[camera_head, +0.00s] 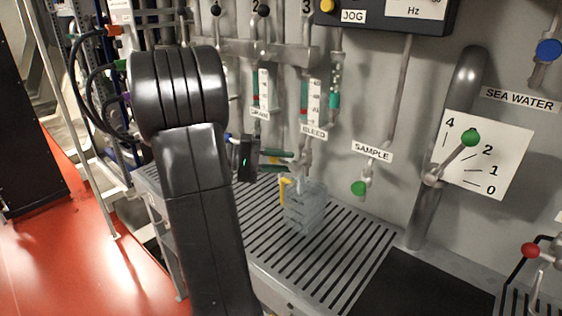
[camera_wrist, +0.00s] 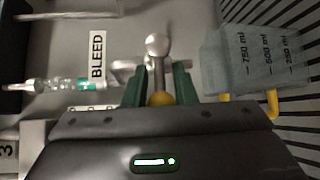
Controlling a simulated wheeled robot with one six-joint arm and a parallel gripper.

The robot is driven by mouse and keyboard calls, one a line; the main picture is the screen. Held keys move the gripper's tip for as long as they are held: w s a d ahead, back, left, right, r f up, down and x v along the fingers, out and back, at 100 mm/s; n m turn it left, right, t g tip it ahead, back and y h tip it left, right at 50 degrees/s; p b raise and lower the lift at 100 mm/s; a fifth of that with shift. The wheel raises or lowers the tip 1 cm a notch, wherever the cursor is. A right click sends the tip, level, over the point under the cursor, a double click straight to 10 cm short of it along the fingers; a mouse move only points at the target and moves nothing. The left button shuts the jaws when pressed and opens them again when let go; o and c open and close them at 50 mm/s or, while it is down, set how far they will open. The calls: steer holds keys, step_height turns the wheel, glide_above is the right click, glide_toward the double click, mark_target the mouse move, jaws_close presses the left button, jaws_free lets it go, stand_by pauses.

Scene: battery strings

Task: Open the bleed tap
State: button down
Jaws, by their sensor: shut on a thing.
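The bleed tap (camera_wrist: 157,75) shows in the wrist view as a metal lever with a yellow knob, lying between my fingers. A round silver end shows beyond the fingertips. My gripper (camera_wrist: 159,82) has green fingers on both sides of the lever and is shut on it. In the head view my gripper (camera_head: 277,159) is at the tap below the BLEED label (camera_head: 314,132); the tap is mostly hidden there by the fingers. A clear measuring jug (camera_head: 306,208) with a yellow handle stands on the slatted grating below the tap. The jug (camera_wrist: 255,60) also shows beside the gripper in the wrist view.
The slatted grating (camera_head: 345,262) extends below the pipes. To the right are the sample tap with a green knob (camera_head: 358,188), a valve lever on a numbered dial plate (camera_head: 503,150) and a red-knobbed lever (camera_head: 530,250). Gauge tubes hang above the gripper.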

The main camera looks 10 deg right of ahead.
mark_target(294, 162)
steer(key=shift+r+m+t+y+b, duration=0.5)
steer(key=shift+m+y+b, duration=0.45)
steer(key=shift+b, duration=0.25)
steer(key=shift+s+d+r+m+t+y+b, duration=0.1)
steer(key=shift+s+r+m+t+y+b, duration=0.15)
steer(key=shift+y+b, duration=0.25)
steer(key=shift+d+r+m+t+y+b, duration=0.1)
steer(key=shift+r+m+t+y+b, duration=0.05)
steer(key=shift+m+t+y+b, duration=0.25)
steer(key=y+b, duration=0.1)
steer(key=m+t+b, duration=0.1)
steer(key=r+m+t+y+b, duration=0.1)
steer(key=shift+s+d+r+y, duration=0.1)
steer(key=shift+s+d+y, duration=0.2)
steer(key=shift+s+y, duration=0.1)
steer(key=t+y+b, duration=0.1)
steer(key=b, duration=0.1)
steer(key=s+m+t+y+b, duration=0.1)
steer(key=t, duration=0.1)
steer(key=shift+d+r+m+b, duration=0.3)
steer(key=shift+d+r+b, duration=0.05)
steer(key=shift+d+b, duration=0.05)
steer(key=shift+s+d+r+m+t+y+b, duration=0.2)
steer(key=shift+m+t+y+b, duration=0.1)
steer(key=shift+t+y+b, duration=0.2)
steer(key=shift+s+d+r+m+t+y+b, duration=0.15)
steer(key=shift+m+t+y+b, duration=0.15)
steer(key=shift+b, duration=0.25)
